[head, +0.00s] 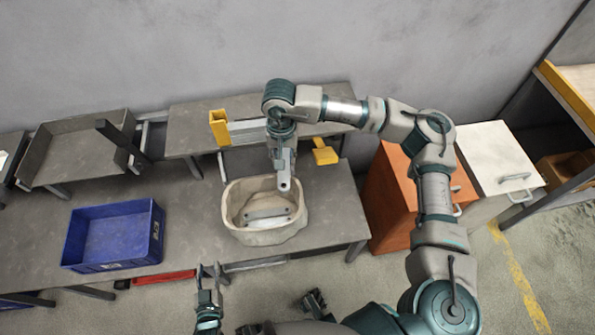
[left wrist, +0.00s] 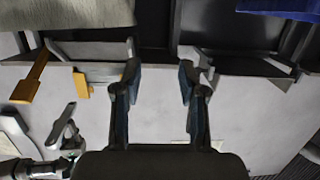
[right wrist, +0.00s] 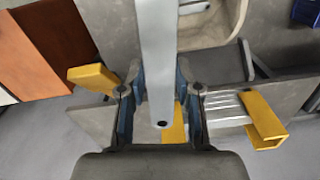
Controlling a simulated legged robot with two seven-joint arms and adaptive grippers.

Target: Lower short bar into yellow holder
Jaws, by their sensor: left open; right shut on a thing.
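My right gripper (head: 282,148) is shut on a short grey metal bar (head: 284,174). The bar hangs above the tan bin in the head view; in the right wrist view the bar (right wrist: 157,60) runs up between the fingers, with a hole near its end. A yellow U-shaped holder (head: 219,128) stands at the left of the raised shelf, beside silver strips; it also shows in the right wrist view (right wrist: 263,120). My left gripper (head: 211,271) is open and empty, low in front of the bench.
The tan bin (head: 236,215) holds grey bars (head: 267,214). A blue crate (head: 112,240) stands left, and a grey metal tray (head: 65,155) behind it. Orange (head: 395,195) and white (head: 500,155) cabinets stand right. Bench space between crate and bin is clear.

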